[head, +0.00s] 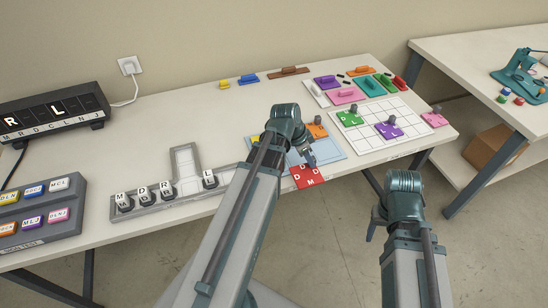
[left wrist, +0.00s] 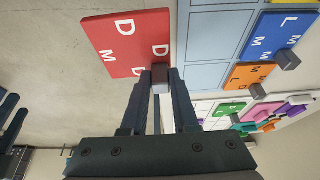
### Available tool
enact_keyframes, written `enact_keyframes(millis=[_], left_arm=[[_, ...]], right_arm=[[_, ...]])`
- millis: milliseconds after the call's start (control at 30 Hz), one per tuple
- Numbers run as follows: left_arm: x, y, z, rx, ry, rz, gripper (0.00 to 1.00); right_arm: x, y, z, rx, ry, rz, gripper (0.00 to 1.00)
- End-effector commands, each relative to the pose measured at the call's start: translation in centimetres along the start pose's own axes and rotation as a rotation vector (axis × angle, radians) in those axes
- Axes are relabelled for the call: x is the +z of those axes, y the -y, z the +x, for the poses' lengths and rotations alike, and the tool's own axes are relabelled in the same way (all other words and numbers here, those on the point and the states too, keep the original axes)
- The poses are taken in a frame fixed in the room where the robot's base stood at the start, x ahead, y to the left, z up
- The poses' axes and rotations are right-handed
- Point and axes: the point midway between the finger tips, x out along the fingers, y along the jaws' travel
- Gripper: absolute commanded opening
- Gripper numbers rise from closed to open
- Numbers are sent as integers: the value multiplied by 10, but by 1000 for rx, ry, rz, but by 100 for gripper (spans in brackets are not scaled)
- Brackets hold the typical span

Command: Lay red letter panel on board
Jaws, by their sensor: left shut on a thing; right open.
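The red letter panel (head: 309,177), marked D, D and M, is held by my left gripper (head: 309,160) near the table's front edge. In the left wrist view the red panel (left wrist: 122,42) is gripped by its small grey knob (left wrist: 160,78), beside a light blue gridded board (left wrist: 205,45) and largely against the floor. That board (head: 332,150) is partly hidden by my left arm in the head view; an orange panel (head: 317,131) lies on it. A white gridded board (head: 405,138) carries green (head: 349,118) and purple (head: 388,131) panels. My right gripper (head: 372,226) is low, off the table front.
A grey tray (head: 185,160) with lettered knobs, a black letter display (head: 52,112) and a grey rack (head: 38,215) stand at left. Coloured handled plates (head: 345,95) lie at the back. A pink panel (head: 434,119) sits at the white board's right edge.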

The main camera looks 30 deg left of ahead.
Motion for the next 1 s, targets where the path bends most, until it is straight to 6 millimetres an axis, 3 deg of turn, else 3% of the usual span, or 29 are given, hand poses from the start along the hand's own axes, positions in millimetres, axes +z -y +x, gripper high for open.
enact_keyframes(millis=[100,400,567,867,1000], left_arm=[[14,31,-2,-2,-1,-6,0],[50,93,-9,-1,-1,-3,0],[60,110,-12,0,-1,-2,0],[64,116,-14,0,0,1,0],[71,129,-14,-1,-1,-2,0]], right_arm=[[0,0,4,0,0,0,58],[-1,1,11,0,0,0,58],[-1,1,12,0,0,0,58],[-1,1,12,0,0,0,58],[-1,1,14,0,0,0,58]])
